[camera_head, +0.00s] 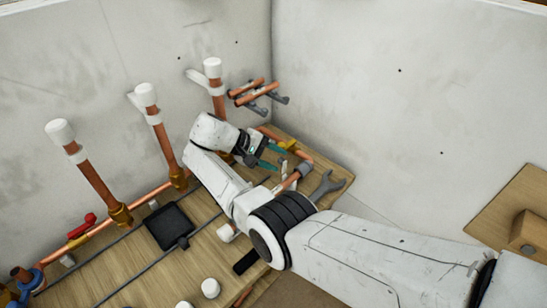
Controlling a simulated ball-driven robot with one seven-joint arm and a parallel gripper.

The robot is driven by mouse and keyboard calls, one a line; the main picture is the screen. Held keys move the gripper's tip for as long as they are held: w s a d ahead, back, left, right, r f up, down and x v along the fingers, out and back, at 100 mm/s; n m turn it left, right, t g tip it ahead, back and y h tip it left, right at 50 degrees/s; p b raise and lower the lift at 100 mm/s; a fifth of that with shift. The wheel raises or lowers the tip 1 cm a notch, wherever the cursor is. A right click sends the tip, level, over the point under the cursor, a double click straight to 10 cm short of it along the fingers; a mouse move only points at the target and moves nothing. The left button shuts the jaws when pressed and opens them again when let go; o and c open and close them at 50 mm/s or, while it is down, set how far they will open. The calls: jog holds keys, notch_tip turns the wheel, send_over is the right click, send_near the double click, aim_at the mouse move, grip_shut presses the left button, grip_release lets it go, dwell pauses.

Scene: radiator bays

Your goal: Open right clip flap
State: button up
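Three upright copper pipes with white caps stand along the back wall. The right pipe (218,103) has a white clip band (216,91) below its cap, and a white piece (196,77) juts out to its left. I cannot tell whether that piece is the flap or how far it stands open. The middle clip band (153,119) has a similar piece to its left. The left clip band (76,155) shows no clear flap. My gripper (273,157) is at the bench's far right, its teal fingers apart, below and right of the right clip. Nothing shows between them.
Two short copper pipes (252,93) sit on dark wall hooks. A wrench (327,187) and brass-ended pipe pieces lie by my gripper. A black tray (173,226) and white caps (210,288) are on the wooden bench (119,279). My arm covers the bench's right part.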

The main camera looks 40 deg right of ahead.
jog(key=shift+w+r, duration=0.1)
jog(key=shift+r, duration=0.5)
jog(key=s+a+r+p, duration=0.3)
jog(key=s+r+p, duration=0.2)
jog(key=s+r, duration=0.6)
jog(key=s, duration=0.2)
jog(key=shift+s+a+r, duration=0.15)
jog(key=shift+s+r, duration=0.25)
